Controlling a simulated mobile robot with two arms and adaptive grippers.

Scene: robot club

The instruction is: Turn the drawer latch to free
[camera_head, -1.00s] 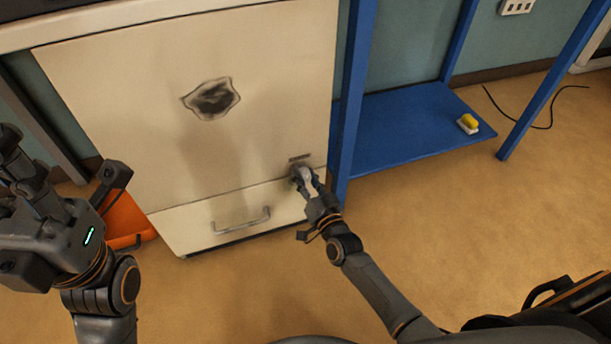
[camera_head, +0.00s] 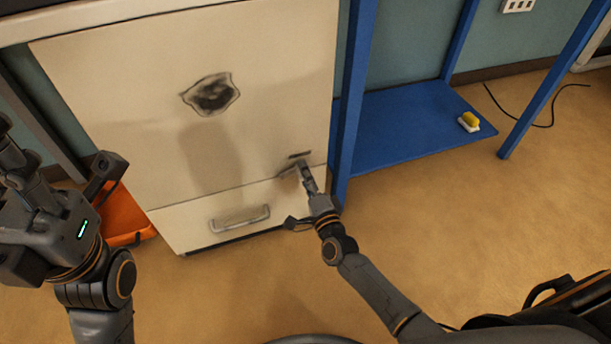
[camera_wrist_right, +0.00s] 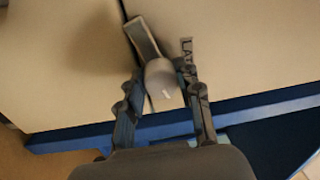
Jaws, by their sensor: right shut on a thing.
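The drawer latch (camera_wrist_right: 161,82) is a grey rounded knob with a flat bar, on the cream cabinet front. In the right wrist view the bar points up and slightly left, slanted across the seam above the drawer. My right gripper (camera_wrist_right: 163,88) is shut on the latch, one finger on each side of the knob. In the head view the right gripper (camera_head: 303,170) is at the drawer's upper right corner and mostly hides the latch. The drawer (camera_head: 185,229) with its bar handle (camera_head: 240,219) looks closed. My left gripper (camera_head: 22,165) is at the left edge, away from the cabinet, its fingertips unclear.
A dark label (camera_wrist_right: 187,50) sits beside the latch, partly hidden. A blue rack post (camera_head: 350,110) stands close right of the cabinet. A yellow-and-white block (camera_head: 469,121) lies on the blue shelf (camera_head: 400,125). An orange object (camera_head: 125,218) is left of the drawer.

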